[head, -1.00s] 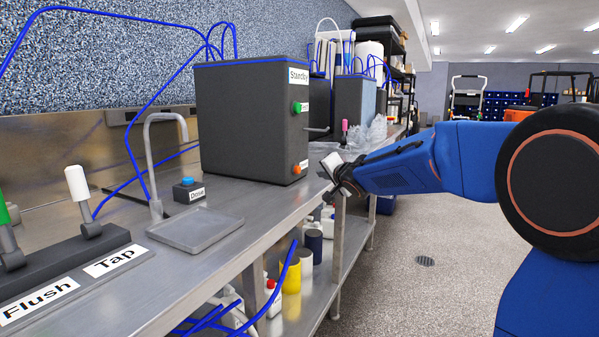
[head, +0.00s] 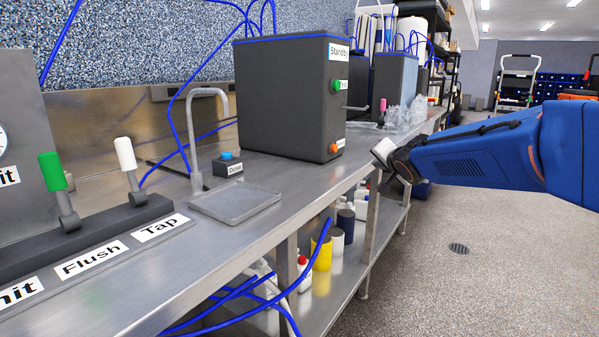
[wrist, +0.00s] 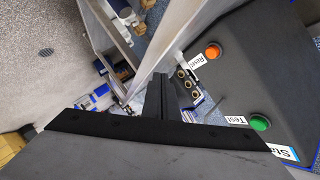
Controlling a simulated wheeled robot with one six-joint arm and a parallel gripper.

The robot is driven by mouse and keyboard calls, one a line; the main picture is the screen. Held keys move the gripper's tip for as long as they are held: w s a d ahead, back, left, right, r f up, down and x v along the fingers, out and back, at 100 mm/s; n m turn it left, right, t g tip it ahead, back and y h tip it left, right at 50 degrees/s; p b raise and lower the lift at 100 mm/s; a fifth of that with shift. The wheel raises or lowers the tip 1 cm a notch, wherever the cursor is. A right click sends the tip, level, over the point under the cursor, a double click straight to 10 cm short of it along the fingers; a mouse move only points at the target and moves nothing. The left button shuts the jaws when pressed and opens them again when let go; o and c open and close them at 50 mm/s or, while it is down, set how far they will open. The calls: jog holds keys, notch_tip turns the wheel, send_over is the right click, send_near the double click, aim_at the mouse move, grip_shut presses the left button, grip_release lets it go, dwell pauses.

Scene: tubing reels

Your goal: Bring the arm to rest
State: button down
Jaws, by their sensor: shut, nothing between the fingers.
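My arm reaches in from the right edge of the head view. It is blue and extends out over the front edge of the steel bench (head: 215,245). My gripper (head: 383,154) is at its end, a small pale and dark shape just right of the dark grey Standby box (head: 285,100). In the wrist view the dark fingers of my gripper (wrist: 159,98) are together with nothing between them. The wrist view also shows the dark box's side (wrist: 270,70) with an orange Reset button (wrist: 213,51) and a green Test button (wrist: 260,123).
The bench carries a Dose button (head: 227,161), a tap spout (head: 192,130), a shallow tray (head: 236,205) and levers with green and white handles at left. Bottles and a yellow container (head: 322,254) stand on the lower shelf. Speckled floor (head: 480,285) at right is open.

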jog(key=s+f+n+g, duration=0.3)
jog(key=s+f, duration=0.4)
jog(key=s, duration=0.8)
jog(key=s+d+f+n+g, duration=0.1)
jog(key=s+f+n+g, duration=0.2)
jog(key=s, duration=1.3)
jog(key=s+d+f+n+g, duration=0.1)
jog(key=s+f+n+g, duration=0.2)
jog(key=s+f, duration=0.7)
jog(key=s, duration=0.6)
jog(key=shift+f, duration=0.3)
